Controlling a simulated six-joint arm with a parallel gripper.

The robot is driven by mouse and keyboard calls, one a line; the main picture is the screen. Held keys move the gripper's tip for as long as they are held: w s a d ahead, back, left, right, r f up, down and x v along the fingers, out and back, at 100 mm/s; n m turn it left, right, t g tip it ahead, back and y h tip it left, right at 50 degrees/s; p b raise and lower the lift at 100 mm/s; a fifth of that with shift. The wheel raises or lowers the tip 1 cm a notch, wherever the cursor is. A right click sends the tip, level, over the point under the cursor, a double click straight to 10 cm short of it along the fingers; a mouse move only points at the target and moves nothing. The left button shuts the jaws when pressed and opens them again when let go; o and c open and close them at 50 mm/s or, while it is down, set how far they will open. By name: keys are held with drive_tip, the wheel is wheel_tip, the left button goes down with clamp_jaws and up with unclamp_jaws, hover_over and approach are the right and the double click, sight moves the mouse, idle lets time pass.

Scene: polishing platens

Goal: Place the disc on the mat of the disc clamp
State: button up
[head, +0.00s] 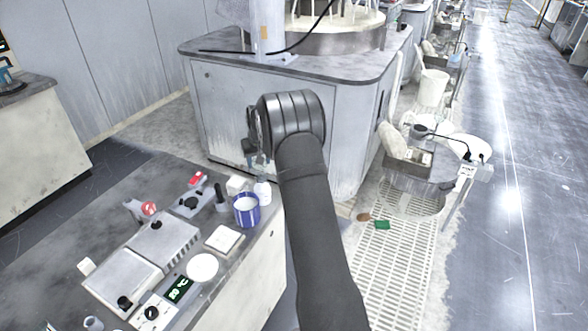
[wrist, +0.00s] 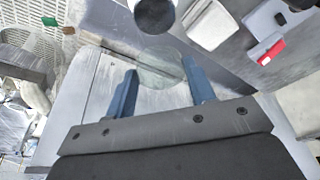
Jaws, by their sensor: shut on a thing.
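In the wrist view a clear, faintly green round disc (wrist: 160,68) sits between the two blue fingers of my gripper (wrist: 162,88), which is shut on its edges. In the head view my gripper (head: 252,138) is in the air beyond the bench, in front of the grey cabinet; the disc is hard to make out there. A grey fixture with a red part (head: 192,203), which looks like the disc clamp, stands on the bench, left of and below my gripper. It also shows at the upper right in the wrist view (wrist: 282,28). Its mat seems to be the dark round pad.
A blue-and-white cup (head: 246,210), a white bottle (head: 262,192), a white block (head: 237,184) and a dark upright object (head: 221,198) stand close to the clamp. A white square plate (head: 224,239) and a grey box-like device (head: 158,250) are nearer. The grey cabinet (head: 235,110) rises behind.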

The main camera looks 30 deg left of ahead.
drive_tip(key=shift+n, duration=0.5)
drive_tip(key=s+a, duration=0.2)
drive_tip(key=a, duration=0.1)
drive_tip(key=s+a, duration=0.2)
drive_tip(key=a, duration=0.1)
drive_tip(key=s+a, duration=0.3)
drive_tip(key=shift+a+f, duration=0.15)
drive_tip(key=shift+a, duration=0.25)
hover_over(191, 201)
wheel_tip(191, 201, down, 2)
drive_tip(key=shift+n, duration=0.3)
drive_tip(key=shift+s+d+f, duration=0.15)
drive_tip(key=shift+d+f, duration=0.05)
drive_tip(key=shift+f, duration=1.6)
drive_tip(key=shift+s+d+f, duration=0.1)
drive_tip(key=shift+d+f, duration=0.05)
drive_tip(key=shift+f, duration=1.65)
drive_tip(key=shift+f, duration=0.4)
drive_tip(key=shift+d+f, duration=0.1)
drive_tip(key=shift+f, duration=0.3)
